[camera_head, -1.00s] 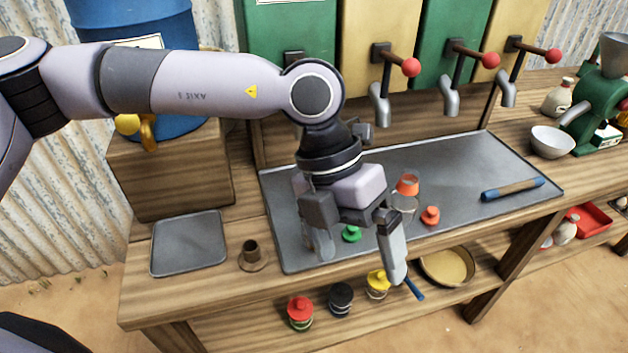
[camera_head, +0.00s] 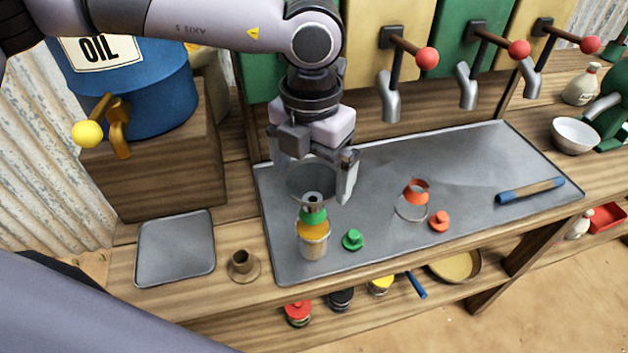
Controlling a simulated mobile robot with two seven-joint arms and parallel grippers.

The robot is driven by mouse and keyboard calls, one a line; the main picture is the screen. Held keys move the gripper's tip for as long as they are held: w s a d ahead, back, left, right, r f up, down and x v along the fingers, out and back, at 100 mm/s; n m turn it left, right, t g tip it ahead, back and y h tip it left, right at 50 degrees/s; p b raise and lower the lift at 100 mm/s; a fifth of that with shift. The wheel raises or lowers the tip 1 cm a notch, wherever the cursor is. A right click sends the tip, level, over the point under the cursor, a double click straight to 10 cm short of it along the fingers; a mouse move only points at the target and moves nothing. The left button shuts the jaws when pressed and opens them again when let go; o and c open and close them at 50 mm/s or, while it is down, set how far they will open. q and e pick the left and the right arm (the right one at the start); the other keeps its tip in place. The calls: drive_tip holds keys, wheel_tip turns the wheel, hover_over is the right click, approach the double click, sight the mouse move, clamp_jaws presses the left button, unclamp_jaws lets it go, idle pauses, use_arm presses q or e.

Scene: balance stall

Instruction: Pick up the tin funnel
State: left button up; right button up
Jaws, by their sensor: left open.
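The tin funnel (camera_head: 309,181), a grey cone, is over a glass jar (camera_head: 314,247) with yellow contents and a green collar (camera_head: 313,216), near the front left of the metal sheet. It appears to stand in the collar, but I cannot tell how deep. My left gripper (camera_head: 314,186) reaches down from above and is open. One finger is to the left of the funnel and the other to the right. I cannot tell whether either finger touches it. My right gripper is not in view.
A second glass jar (camera_head: 408,211) with an orange collar stands right of the funnel. A green lid (camera_head: 352,240) and an orange lid (camera_head: 440,221) lie near the front edge. Taps with red-knobbed levers (camera_head: 427,58) line the back. The metal sheet (camera_head: 460,165) is mostly clear at right.

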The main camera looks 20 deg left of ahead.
sight(312, 182)
use_arm(q)
wheel_tip(312, 182, down, 4)
drive_tip(key=shift+f+p, duration=0.15)
drive_tip(key=shift+p, duration=0.2)
drive_tip(key=c, duration=0.8)
